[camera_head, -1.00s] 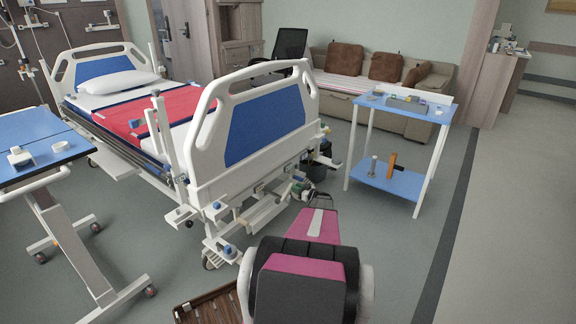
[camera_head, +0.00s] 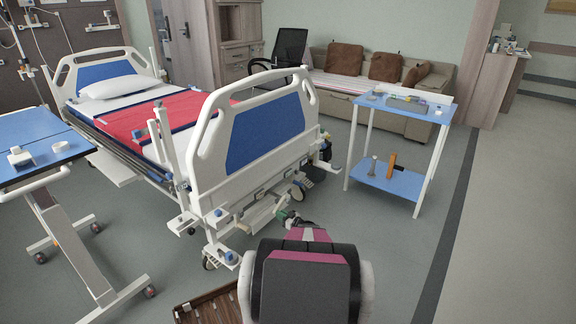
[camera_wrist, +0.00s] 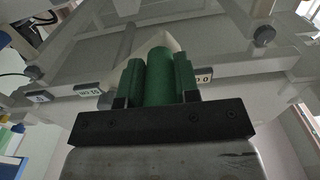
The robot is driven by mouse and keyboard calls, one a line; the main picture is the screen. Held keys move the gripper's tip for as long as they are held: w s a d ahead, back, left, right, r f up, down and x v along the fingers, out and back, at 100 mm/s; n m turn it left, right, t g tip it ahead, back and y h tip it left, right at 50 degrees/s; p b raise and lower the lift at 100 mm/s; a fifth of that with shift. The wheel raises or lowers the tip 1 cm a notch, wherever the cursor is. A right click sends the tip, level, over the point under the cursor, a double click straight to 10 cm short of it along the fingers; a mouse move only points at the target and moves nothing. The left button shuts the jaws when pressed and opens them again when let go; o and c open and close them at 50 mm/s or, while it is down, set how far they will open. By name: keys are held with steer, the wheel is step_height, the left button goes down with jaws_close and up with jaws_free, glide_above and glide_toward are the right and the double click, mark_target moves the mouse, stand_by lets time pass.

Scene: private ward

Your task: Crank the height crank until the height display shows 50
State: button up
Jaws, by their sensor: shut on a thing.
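The bed (camera_head: 225,185) stands at the left with its white and blue footboard toward me. In the head view my gripper (camera_head: 290,217) is low at the bed's foot end, partly hidden by my arm. In the wrist view my gripper (camera_wrist: 158,88) is shut around a green cylindrical handle, the height crank (camera_wrist: 159,72), with a green finger on each side. Small label or display plates sit on the bed frame beyond: one at left (camera_wrist: 88,90) and one just right of the gripper (camera_wrist: 203,79). I cannot read their values surely.
Other cranks or knobs (camera_head: 228,257) stick out from the bed foot at left. A blue overbed table (camera_head: 40,150) stands far left. A blue two-shelf cart (camera_head: 400,180) is at right. A brown slatted crate (camera_head: 205,303) lies near me. The floor at right is clear.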

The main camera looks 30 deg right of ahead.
steer(key=d+f, duration=0.1)
steer(key=w+d+f, duration=0.1)
steer(key=shift+f, duration=0.3)
steer(key=shift+d, duration=0.2)
steer(key=d, duration=0.1)
steer(key=w+d+f, duration=0.1)
steer(key=shift+w+d+f, duration=0.1)
steer(key=shift+d, duration=0.25)
stand_by(0.3)
steer(key=o, duration=1.8)
steer(key=shift+f, duration=0.1)
